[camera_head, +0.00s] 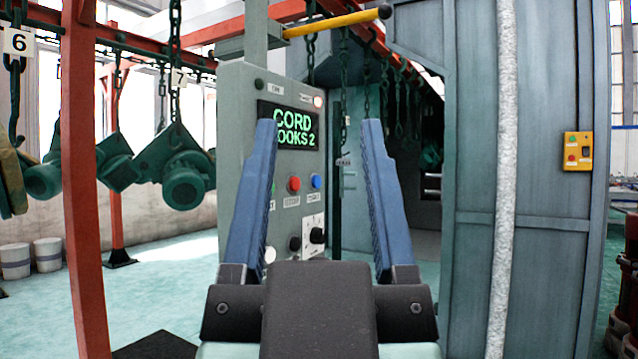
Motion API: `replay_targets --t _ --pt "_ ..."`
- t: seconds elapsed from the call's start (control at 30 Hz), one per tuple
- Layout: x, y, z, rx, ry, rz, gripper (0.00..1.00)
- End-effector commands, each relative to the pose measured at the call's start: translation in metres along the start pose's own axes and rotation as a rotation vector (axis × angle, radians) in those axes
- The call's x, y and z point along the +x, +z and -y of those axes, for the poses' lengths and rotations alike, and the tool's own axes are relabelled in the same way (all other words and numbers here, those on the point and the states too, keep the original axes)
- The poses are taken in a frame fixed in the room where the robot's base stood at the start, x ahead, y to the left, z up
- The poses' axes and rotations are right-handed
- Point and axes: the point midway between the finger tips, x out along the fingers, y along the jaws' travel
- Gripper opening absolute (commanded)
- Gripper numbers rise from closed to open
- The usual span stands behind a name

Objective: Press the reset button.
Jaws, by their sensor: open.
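A grey control panel (240,90) stands ahead, left of centre. Its dark display (296,127) shows green text reading "CORD" and "OOKS 2", partly covered by my left finger. Below it are a red button (294,184) and a blue button (316,181); their small labels are too blurred to read surely, so I cannot tell which is reset. Lower are a dark knob (295,243), a rotary switch (317,236) and a pale round control (270,255). My gripper (318,125) is open and empty, its blue fingers framing the buttons. The left finger hides part of the panel.
A red post (84,190) stands at the left, with green motor parts (186,188) hanging on chains beside it. A yellow bar (335,22) crosses above the panel. A grey-green cabinet wall (470,130) rises at the right, with a yellow box (577,150) farther right.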

Motion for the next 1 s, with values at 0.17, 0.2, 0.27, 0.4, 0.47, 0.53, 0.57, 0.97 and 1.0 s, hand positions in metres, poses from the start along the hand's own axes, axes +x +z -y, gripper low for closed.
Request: replay_targets --t 0.17,0.2,0.27,0.4,0.47,0.53,0.57,0.97,1.0 --pt "0.0000 0.0001 -0.0001 0.000 0.000 0.000 0.29" --pt "0.0000 0.0002 -0.0001 0.000 0.000 0.000 0.22" --pt "0.0000 0.0002 -0.0001 0.000 0.000 0.000 0.11" --pt "0.0000 0.0002 0.0000 0.000 0.000 0.000 0.00" --pt "0.0000 0.0002 0.0000 0.000 0.000 0.000 0.00" --pt "0.0000 0.0002 -0.0001 0.000 0.000 0.000 0.00" --pt "0.0000 0.0002 0.0000 0.000 0.000 0.000 0.00" --pt "0.0000 0.0002 0.0000 0.000 0.000 0.000 0.00" --pt "0.0000 0.0002 -0.0001 0.000 0.000 0.000 0.00"
